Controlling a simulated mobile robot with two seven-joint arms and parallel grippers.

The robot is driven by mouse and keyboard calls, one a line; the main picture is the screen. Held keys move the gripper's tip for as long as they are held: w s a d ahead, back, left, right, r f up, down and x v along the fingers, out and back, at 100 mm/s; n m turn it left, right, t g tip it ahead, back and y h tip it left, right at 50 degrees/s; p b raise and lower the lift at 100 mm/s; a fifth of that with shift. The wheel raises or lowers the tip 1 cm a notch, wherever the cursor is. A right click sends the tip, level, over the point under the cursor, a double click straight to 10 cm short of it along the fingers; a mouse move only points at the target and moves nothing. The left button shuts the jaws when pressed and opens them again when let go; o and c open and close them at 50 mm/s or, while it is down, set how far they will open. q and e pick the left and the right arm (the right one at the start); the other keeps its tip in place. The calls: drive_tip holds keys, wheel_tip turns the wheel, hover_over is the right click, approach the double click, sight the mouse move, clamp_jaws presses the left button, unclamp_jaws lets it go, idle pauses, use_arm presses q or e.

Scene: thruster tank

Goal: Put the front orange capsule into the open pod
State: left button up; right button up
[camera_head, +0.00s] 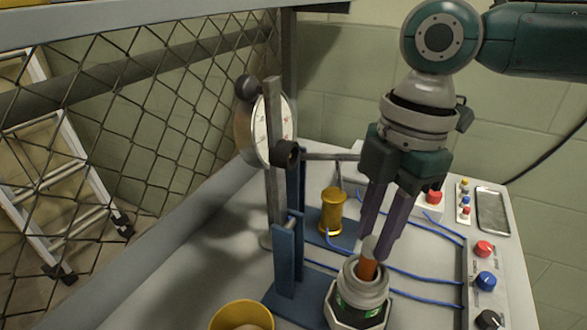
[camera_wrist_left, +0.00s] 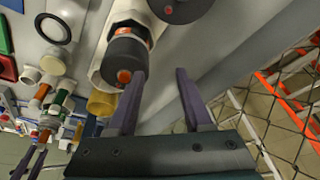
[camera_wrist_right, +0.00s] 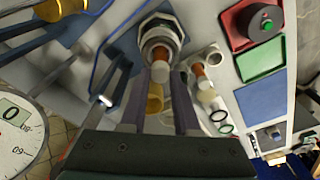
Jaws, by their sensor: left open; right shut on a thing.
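In the head view an orange capsule (camera_head: 368,268) with a pale end stands upright in the round metal mouth of the open pod (camera_head: 362,292), a grey and green body. Its lower part is hidden inside the mouth. My right gripper (camera_head: 378,247) is shut on the capsule's upper end, just above the mouth. In the right wrist view, the capsule (camera_wrist_right: 160,54) lies in the metal ring of the pod (camera_wrist_right: 161,28), ahead of my right gripper (camera_wrist_right: 158,92). My left gripper (camera_wrist_left: 160,82) is open and empty in the left wrist view, and is outside the head view.
A yellow cylinder (camera_head: 332,211) stands behind the pod, and a yellow cup (camera_head: 241,315) sits at the front edge. A blue stand (camera_head: 286,255) with a dial (camera_head: 272,130) is left of the pod. Blue cables cross the table. A panel with knobs (camera_head: 486,280) is at right.

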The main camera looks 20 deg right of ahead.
drive_tip(key=shift+f, duration=0.2)
drive_tip(key=shift+f, duration=0.2)
drive_tip(key=shift+f+b, duration=0.45)
drive_tip(key=shift+f, duration=0.2)
idle(0.4)
drive_tip(key=o, duration=0.9)
drive_tip(key=shift+r, duration=0.1)
drive_tip(key=r, duration=0.3)
drive_tip(key=d+r, duration=0.1)
drive_tip(key=r, duration=0.5)
drive_tip(key=shift+d+r, duration=0.15)
drive_tip(key=shift+r, duration=0.2)
